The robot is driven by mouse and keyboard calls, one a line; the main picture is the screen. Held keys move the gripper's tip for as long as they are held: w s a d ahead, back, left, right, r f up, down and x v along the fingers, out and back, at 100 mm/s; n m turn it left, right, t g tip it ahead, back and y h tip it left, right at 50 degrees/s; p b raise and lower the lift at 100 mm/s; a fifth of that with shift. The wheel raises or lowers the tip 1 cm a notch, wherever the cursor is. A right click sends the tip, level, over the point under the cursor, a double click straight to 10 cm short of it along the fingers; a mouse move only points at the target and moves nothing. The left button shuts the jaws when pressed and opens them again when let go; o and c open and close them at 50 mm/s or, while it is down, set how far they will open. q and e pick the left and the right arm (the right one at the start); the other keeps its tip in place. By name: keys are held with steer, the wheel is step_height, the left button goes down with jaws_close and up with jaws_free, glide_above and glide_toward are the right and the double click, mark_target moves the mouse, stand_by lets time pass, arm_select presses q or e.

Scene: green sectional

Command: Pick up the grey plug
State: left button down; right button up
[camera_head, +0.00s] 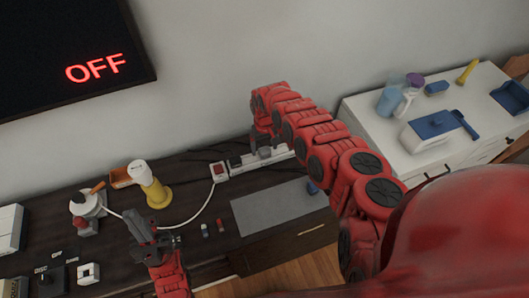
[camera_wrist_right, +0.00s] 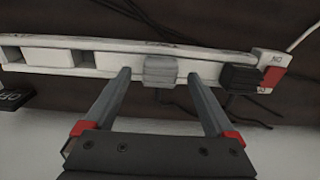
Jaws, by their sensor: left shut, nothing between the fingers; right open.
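The grey plug (camera_wrist_right: 160,72) sits on the white power strip (camera_wrist_right: 70,56) in the right wrist view. My right gripper (camera_wrist_right: 159,76) is open, with one fingertip on each side of the plug and a small gap visible on both sides. I cannot tell whether the fingers touch the strip. In the head view the plug (camera_head: 264,153) shows small, just below my right gripper (camera_head: 266,141) near the wall. My left gripper (camera_head: 163,240) is shut and empty over the front of the dark desk, far from the plug.
A black plug (camera_wrist_right: 240,78) sits on the strip beside my right finger, near the red switch (camera_wrist_right: 272,76). A white cable (camera_head: 205,207) crosses the dark desk. A yellow-and-white bottle (camera_head: 152,186) stands near my left gripper.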

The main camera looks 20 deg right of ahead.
step_height(320, 180, down, 2)
steer(key=shift+f+b, duration=0.1)
steer(key=shift+b, duration=0.3)
jaws_close()
steer(key=shift+w, duration=0.1)
stand_by(0.3)
